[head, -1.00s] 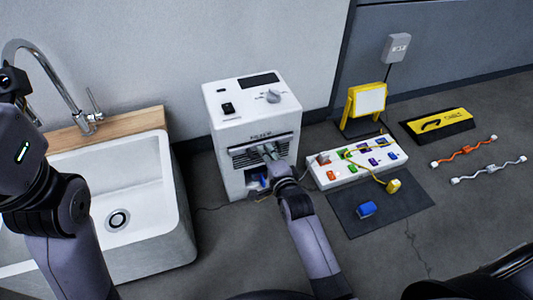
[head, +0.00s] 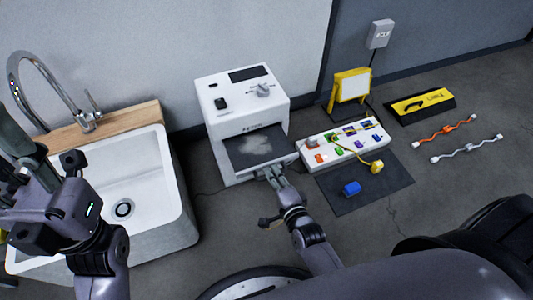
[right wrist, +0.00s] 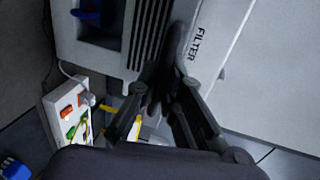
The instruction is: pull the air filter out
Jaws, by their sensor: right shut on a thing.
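The air filter is a dark flat panel (head: 240,156) with a pale grey dusty patch on top. In the head view it sticks out of the front of the white machine (head: 222,125), below its printed label. My right gripper (head: 272,172) is shut on the filter's front edge. In the right wrist view the right gripper's fingers (right wrist: 160,108) are close to the slatted front and the word FILTER; the grip itself is dark and hard to make out. My left gripper (head: 22,150) is raised at the left edge near the sink, and its jaws are unclear.
A white sink (head: 181,212) stands left of the machine. Floor in front of the machine is partly clear.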

